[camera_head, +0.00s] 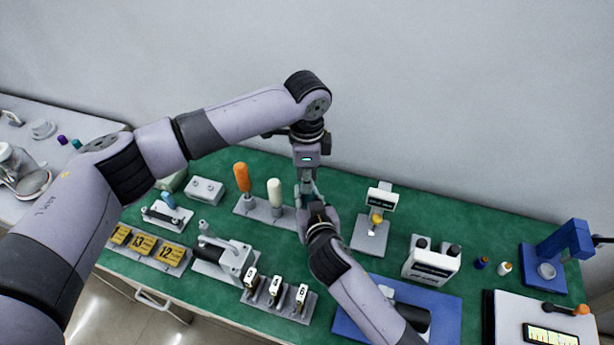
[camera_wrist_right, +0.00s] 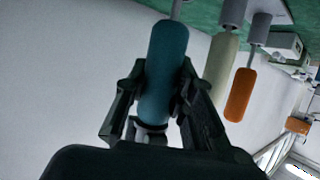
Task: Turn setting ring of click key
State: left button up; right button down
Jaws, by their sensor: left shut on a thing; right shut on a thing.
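A teal handle (camera_wrist_right: 166,75), which looks like the click key's grip, sits between the fingers of my right gripper (camera_wrist_right: 161,72), which is shut on it. A thin grey shaft shows at its upper end, and a pale grey piece (camera_wrist_right: 150,131) at its lower end. In the head view my left gripper (camera_head: 306,190) points down, directly above my right gripper (camera_head: 312,212), almost touching it. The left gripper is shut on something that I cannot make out. The key is mostly hidden there by both grippers, and the setting ring cannot be told apart.
An orange handle (camera_head: 241,177) and a cream handle (camera_head: 275,191) stand upright on a grey base (camera_head: 256,213) just left of the grippers. Numbered blocks (camera_head: 276,291) stand in front. Green mat (camera_head: 460,225) is bare at back right.

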pick_arm(q)
grip_shut()
jog(key=shift+n, duration=0.3)
jog(key=shift+d+n, duration=0.1)
jog(key=shift+n, duration=0.9)
jog(key=n, duration=1)
jog(key=shift+n, duration=2.7)
jog(key=o, duration=0.8)
grip_release()
